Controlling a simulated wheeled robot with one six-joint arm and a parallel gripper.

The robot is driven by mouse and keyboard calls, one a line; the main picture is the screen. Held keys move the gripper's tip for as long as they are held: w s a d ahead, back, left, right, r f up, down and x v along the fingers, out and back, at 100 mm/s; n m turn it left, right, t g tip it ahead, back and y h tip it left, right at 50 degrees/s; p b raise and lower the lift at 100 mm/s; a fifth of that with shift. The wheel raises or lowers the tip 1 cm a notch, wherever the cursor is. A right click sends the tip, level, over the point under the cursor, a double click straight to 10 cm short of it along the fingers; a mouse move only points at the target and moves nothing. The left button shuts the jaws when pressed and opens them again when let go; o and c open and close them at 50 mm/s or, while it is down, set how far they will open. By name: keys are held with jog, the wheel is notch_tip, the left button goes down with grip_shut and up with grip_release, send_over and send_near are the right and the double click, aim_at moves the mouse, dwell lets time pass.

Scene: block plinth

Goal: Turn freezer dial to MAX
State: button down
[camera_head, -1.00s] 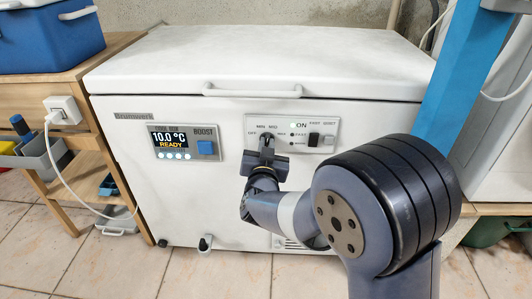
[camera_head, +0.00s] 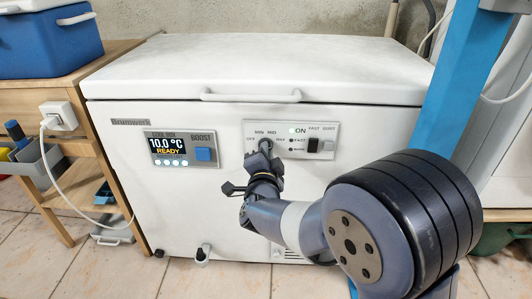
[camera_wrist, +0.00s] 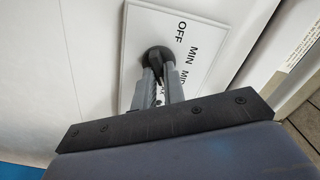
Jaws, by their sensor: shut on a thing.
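The white chest freezer (camera_head: 225,215) stands ahead with its lid shut. Its dark round dial is on a pale control plate (camera_head: 250,129), with OFF, MIN, MID and MAX lettered around it. The dial (camera_wrist: 152,54) shows at the fingertips in the wrist view, where OFF and MIN are readable and MID is partly covered. My gripper (camera_head: 264,150) is shut on the dial; its fingers (camera_wrist: 161,82) sit on either side of the knob. The fingers and hand hide part of the dial, so I cannot tell its exact setting.
A display panel (camera_head: 180,148) reads 10.0 °C and READY, with a blue BOOST button. A lit ON light and a black switch (camera_head: 313,146) sit right of the dial. A wooden shelf (camera_head: 65,205) with a blue cooler (camera_head: 50,48) stands left.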

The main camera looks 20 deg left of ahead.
jog(key=shift+m, duration=0.6)
jog(key=c, duration=1.5)
grip_release()
jog(key=p+v, duration=0.2)
jog(key=v, duration=0.8)
jog(key=shift+s+p, duration=0.4)
